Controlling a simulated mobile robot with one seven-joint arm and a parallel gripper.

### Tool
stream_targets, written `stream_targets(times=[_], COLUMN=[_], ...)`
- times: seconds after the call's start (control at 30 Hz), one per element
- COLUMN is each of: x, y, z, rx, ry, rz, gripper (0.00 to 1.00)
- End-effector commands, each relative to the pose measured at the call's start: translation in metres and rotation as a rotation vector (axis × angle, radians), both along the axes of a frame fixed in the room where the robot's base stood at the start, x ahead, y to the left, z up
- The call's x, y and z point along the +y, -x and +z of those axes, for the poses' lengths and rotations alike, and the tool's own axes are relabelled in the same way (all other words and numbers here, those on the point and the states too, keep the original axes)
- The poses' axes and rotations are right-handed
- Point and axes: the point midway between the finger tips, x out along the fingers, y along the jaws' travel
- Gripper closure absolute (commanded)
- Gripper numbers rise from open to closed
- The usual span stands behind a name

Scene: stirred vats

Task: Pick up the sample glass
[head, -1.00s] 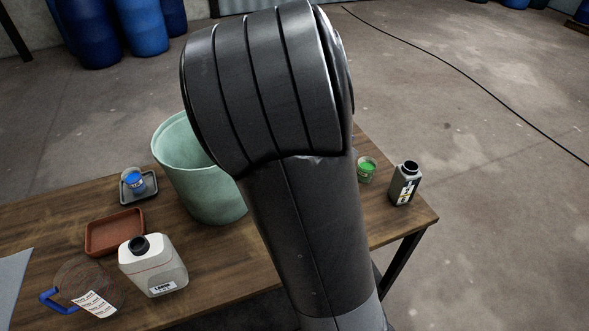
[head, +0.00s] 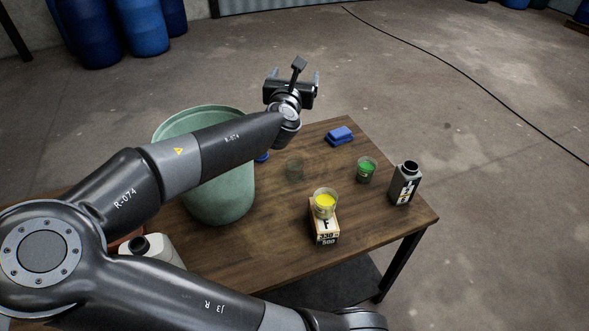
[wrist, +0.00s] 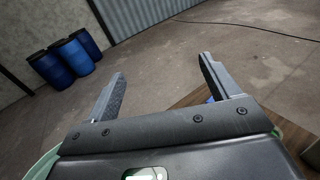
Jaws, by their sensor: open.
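A glass of green liquid (head: 367,170) stands further right. A glass of yellow liquid (head: 325,204) sits on a small box (head: 324,232) marked F. My gripper (head: 292,75) is raised beyond the vat and the clear glass, apart from all the glasses. In the wrist view my gripper (wrist: 161,68) is open, with nothing between its fingers; that view shows mostly floor.
A dark bottle (head: 404,184) stands near the table's right edge. A blue block (head: 340,136) lies at the back. My arm crosses over the vat and hides much of the table's left side. A white jug (head: 153,250) is partly covered. Blue drums (head: 140,25) stand far behind.

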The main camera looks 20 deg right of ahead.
Motion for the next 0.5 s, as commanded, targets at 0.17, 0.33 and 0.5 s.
stream_targets(times=[0.17, 0.33, 0.5], x=[0.007, 0.007, 0.006], y=[0.000, 0.000, 0.000], z=[-0.021, -0.061, -0.106], rx=[0.001, 0.001, 0.001], ry=[0.051, 0.049, 0.048], rz=[0.016, 0.015, 0.014], gripper=[0.19, 0.19, 0.19])
